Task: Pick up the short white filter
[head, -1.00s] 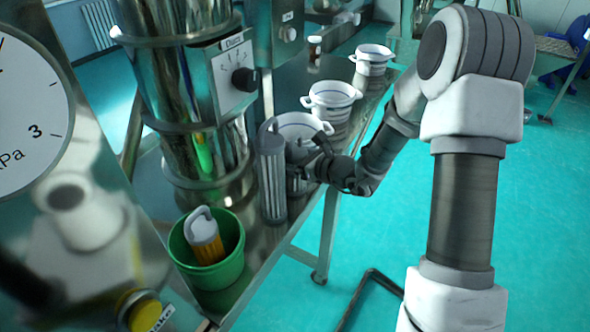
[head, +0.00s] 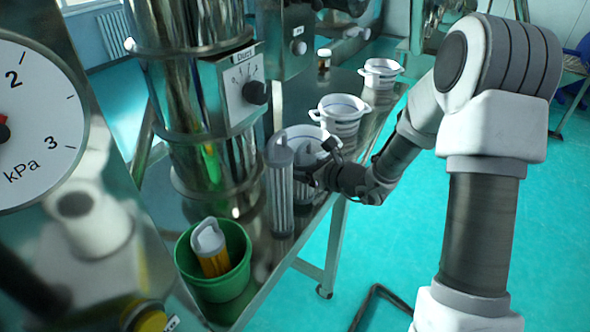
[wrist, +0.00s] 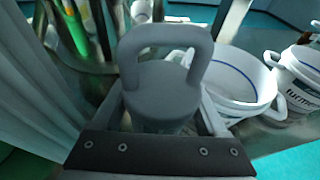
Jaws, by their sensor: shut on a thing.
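The short white filter, with a grey cap and loop handle (wrist: 165,85), fills the middle of the wrist view, between my gripper's fingers. In the head view its pleated body (head: 304,185) shows partly behind a taller pleated filter (head: 279,190). My gripper (head: 312,178) is shut on the short filter from the right side. The filter is upright. Its lower end is largely hidden, so I cannot tell whether it touches the table. The taller filter also shows close on the left in the wrist view (wrist: 38,85).
White two-handled pots (head: 340,118) stand in a row along the metal table, one just behind the held filter. A green bucket (head: 240,280) holds a yellow filter (head: 213,256). A steel column (head: 205,130) with a knob box rises at the left. A small brown jar (head: 324,60) stands farther back.

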